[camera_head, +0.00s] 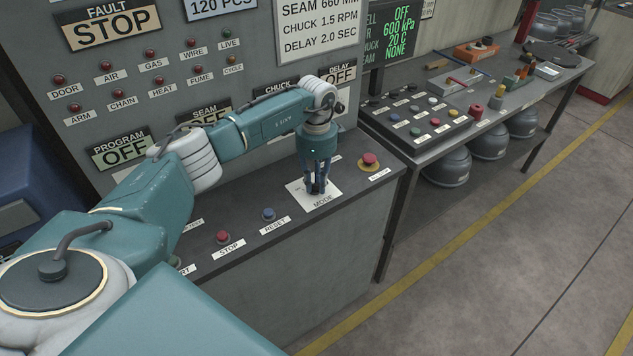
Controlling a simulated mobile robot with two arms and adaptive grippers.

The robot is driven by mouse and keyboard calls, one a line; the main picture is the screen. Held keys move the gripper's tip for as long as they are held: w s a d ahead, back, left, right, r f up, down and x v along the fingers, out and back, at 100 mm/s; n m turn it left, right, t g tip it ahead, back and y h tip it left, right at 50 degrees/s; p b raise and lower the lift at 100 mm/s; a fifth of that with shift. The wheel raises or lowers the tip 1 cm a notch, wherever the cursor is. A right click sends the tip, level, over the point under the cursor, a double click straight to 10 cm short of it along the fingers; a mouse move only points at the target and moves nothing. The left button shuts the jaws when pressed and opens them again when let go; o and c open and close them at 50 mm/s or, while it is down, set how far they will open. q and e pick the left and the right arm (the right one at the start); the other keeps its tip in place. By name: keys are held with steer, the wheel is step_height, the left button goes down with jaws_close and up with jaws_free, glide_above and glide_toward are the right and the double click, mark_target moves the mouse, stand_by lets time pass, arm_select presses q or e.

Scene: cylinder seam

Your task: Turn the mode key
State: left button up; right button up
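The mode plate (323,200) is a white plate labelled MODE on the sloped ledge of the grey console. My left gripper (316,188) points down over this plate, its dark fingers close together at the plate's surface. The mode key itself is hidden behind or between the fingers, so I cannot tell whether they hold it. My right gripper is not in view.
A red mushroom button (369,160) stands just right of the mode plate. A blue RESET button (268,214) and a red STOP button (223,237) are to the left. The FAULT display (108,24) reads STOP. A bench with a button box (415,118) stands at right.

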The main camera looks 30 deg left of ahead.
mark_target(316, 185)
arm_select(q)
steer(key=shift+o, duration=0.9)
step_height(316, 185, up, 12)
